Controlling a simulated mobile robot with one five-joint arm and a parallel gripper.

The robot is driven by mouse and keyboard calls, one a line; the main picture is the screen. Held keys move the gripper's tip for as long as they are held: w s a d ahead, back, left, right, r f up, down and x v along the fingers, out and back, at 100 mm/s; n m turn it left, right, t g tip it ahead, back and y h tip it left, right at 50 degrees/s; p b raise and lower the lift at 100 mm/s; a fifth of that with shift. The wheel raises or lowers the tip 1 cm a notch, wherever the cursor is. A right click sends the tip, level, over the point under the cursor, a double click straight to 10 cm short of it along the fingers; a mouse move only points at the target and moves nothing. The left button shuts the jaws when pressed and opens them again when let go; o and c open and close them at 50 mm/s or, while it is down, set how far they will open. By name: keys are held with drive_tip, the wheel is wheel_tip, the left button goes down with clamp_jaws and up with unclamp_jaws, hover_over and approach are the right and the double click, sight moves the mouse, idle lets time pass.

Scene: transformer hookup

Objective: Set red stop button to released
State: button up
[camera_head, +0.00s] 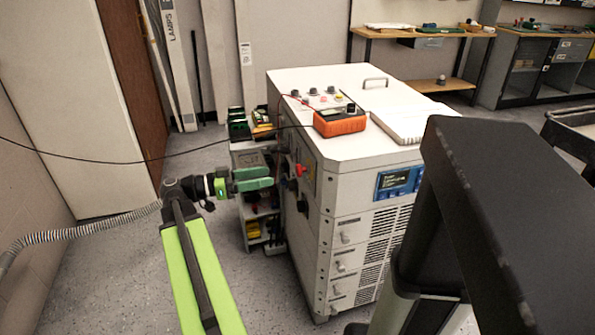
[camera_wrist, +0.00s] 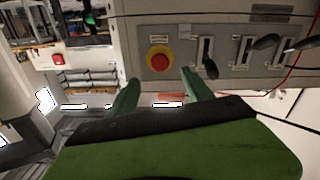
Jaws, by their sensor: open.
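The red stop button (camera_wrist: 158,58) is a round red mushroom head on a yellow ring, set in the grey panel of the cabinet. In the head view the red button (camera_head: 301,170) shows small on the cabinet's left face. My gripper (camera_head: 262,179) has green fingers and points at that face, a little left of the button. In the wrist view my gripper (camera_wrist: 158,82) is open, with its two fingertips apart below the button. Nothing is between the fingers. Whether the button is pressed in or out I cannot tell.
The white cabinet (camera_head: 350,190) carries an orange meter (camera_head: 340,121) with thin cables on top. Dark levers (camera_wrist: 211,66) sit right of the button in the wrist view. A small shelf (camera_head: 262,220) with items stands close behind my gripper. Open floor lies left.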

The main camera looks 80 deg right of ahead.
sight(296, 170)
drive_tip(key=x, duration=1.1)
drive_tip(key=shift+f, duration=0.1)
clamp_jaws()
